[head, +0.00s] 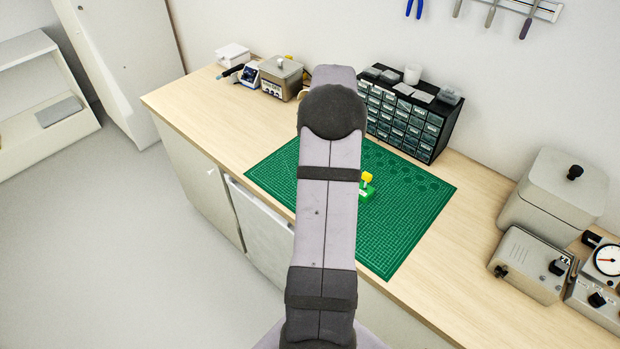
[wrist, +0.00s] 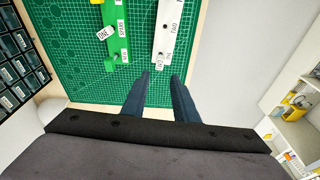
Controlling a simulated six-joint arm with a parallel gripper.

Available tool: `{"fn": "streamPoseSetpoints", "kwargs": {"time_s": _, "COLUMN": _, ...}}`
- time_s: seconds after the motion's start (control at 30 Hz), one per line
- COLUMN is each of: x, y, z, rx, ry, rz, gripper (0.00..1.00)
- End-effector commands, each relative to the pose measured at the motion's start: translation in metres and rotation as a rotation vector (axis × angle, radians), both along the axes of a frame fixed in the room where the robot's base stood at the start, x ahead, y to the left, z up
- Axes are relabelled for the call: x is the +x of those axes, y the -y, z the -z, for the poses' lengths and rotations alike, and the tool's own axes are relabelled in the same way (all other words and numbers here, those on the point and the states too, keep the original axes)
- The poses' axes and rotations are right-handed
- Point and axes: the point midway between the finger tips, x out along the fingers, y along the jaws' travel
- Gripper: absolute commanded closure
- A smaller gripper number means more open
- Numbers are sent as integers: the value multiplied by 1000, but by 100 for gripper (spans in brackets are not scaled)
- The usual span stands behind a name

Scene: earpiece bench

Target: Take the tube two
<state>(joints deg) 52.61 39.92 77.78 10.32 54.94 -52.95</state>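In the wrist view a white strip-like piece (wrist: 163,35) lies on the green mat with a label reading TWO (wrist: 174,25) on it. A small tag (wrist: 160,62) sits at its near end, too small to read surely. Left of it is a green piece (wrist: 115,20) with labels, one reading ONE (wrist: 104,33) and one that seems to read SPARE. I cannot make out a separate tube two. My gripper (wrist: 161,75) is open and empty, its fingertips just short of the white piece's near end in the picture. In the head view my arm hides the gripper and the white piece.
The green cutting mat (head: 412,215) lies on the wooden bench. A small green piece with a yellow top (head: 367,178) shows beside my arm. A drawer cabinet (head: 405,120) stands behind the mat, and grey instruments (head: 530,264) stand at the right. The mat's right side is clear.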

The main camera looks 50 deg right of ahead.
Motion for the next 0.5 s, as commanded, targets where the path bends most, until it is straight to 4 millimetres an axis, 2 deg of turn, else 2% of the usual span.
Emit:
{"fn": "streamPoseSetpoints", "kwargs": {"time_s": 0.27, "x": 2, "y": 0, "z": 11, "rx": 0, "ry": 0, "rz": 2, "gripper": 73}}
{"fn": "streamPoseSetpoints", "kwargs": {"time_s": 0.5, "x": 7, "y": 0, "z": 38, "rx": 1, "ry": -1, "rz": 3, "gripper": 73}}
